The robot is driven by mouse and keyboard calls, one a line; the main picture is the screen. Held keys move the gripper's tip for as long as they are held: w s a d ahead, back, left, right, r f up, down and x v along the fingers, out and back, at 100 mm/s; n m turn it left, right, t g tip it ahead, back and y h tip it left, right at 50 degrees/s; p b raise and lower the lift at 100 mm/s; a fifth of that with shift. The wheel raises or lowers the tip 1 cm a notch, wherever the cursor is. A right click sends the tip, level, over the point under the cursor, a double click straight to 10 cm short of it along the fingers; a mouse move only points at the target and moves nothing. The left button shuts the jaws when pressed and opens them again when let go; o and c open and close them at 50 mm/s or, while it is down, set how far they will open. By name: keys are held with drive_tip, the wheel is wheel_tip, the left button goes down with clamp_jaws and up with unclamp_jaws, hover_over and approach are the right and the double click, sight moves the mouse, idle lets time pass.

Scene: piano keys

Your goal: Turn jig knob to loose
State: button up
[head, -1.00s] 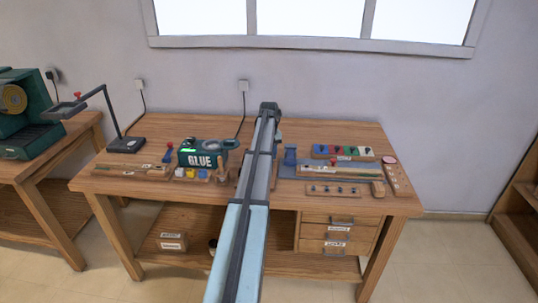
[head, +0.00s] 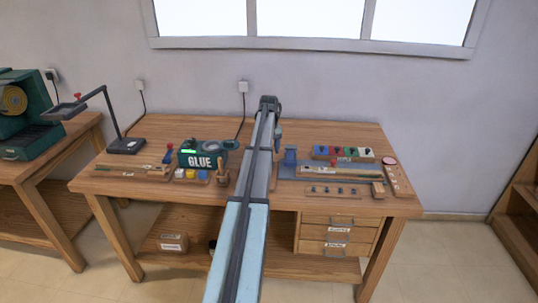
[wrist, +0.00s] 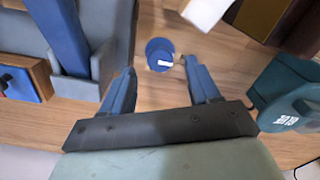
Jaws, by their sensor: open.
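The jig appears to be the long pale piece (head: 325,171) on the grey-blue board (head: 287,172), right of my arm in the head view. A small red knob (head: 334,161) shows at its back edge; its setting is too small to read. My gripper (wrist: 158,68) is open and empty, with its two blue fingers apart above the table. A round blue piece with a white label (wrist: 160,54) shows beyond and between the fingertips. In the head view my arm hides most of the gripper and the bench below it.
A blue upright block (head: 289,155) stands left of the jig. A tray of coloured blocks (head: 343,153) lies behind it and a small peg board (head: 333,191) in front. The green glue machine (head: 201,158) stands left of my arm. Bare bench shows at the back right.

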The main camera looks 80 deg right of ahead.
wheel_tip(320, 180, up, 11)
idle(0.4)
idle(0.4)
